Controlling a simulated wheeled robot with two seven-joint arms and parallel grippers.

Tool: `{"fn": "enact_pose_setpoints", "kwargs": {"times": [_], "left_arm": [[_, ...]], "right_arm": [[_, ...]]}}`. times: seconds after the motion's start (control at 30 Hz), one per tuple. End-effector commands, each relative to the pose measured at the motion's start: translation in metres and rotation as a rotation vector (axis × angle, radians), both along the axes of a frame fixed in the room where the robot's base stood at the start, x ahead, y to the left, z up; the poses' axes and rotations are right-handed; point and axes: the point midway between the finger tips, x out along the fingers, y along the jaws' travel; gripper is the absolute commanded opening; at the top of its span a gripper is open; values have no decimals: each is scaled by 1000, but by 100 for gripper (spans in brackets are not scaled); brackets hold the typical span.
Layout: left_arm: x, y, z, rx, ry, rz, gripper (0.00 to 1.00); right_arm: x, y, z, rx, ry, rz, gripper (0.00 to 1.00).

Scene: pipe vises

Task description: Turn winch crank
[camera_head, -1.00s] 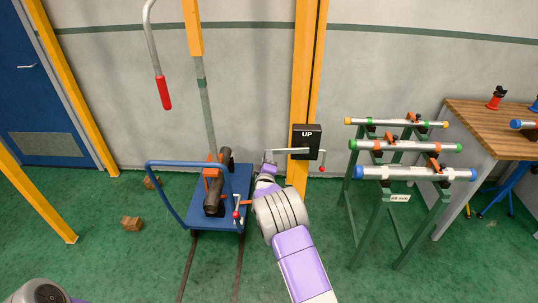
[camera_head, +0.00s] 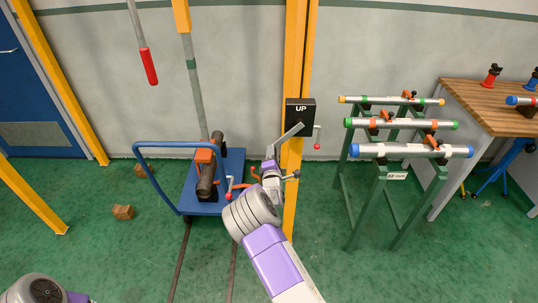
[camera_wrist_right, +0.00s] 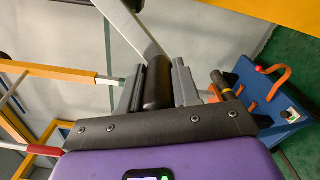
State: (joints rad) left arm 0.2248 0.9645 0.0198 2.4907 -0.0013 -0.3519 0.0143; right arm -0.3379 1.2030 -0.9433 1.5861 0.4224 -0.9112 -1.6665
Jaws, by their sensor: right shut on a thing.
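The winch is a black box marked UP (camera_head: 300,107) on a yellow post. Its grey crank arm (camera_head: 291,133) slopes down and left from the box to my right gripper (camera_head: 270,163). In the right wrist view, my right gripper (camera_wrist_right: 158,88) is shut on the dark round crank handle (camera_wrist_right: 157,80), which sits between its fingers. The metal crank arm (camera_wrist_right: 128,25) runs up and left from the handle. In the head view the handle is mostly hidden by the gripper. My left gripper is out of view.
A blue cart (camera_head: 235,167) with a dark pipe in an orange vise (camera_head: 205,156) stands just left of my right gripper. Green stands with pipes (camera_head: 412,151) and a wooden workbench (camera_head: 495,100) are to the right. A red-handled bar (camera_head: 149,66) hangs at upper left.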

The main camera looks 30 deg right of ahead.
Motion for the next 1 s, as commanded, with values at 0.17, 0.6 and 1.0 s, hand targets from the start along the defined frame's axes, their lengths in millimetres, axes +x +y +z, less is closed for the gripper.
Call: {"fn": "enact_pose_setpoints", "kwargs": {"times": [0.17,0.6,1.0], "left_arm": [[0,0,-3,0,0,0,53],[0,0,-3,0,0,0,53],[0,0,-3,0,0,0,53]], "right_arm": [[-4,-4,-11,-22,31,-5,0],[-5,-5,-11,-26,33,-5,36],[-3,-4,-6,-27,21,-3,57]]}}
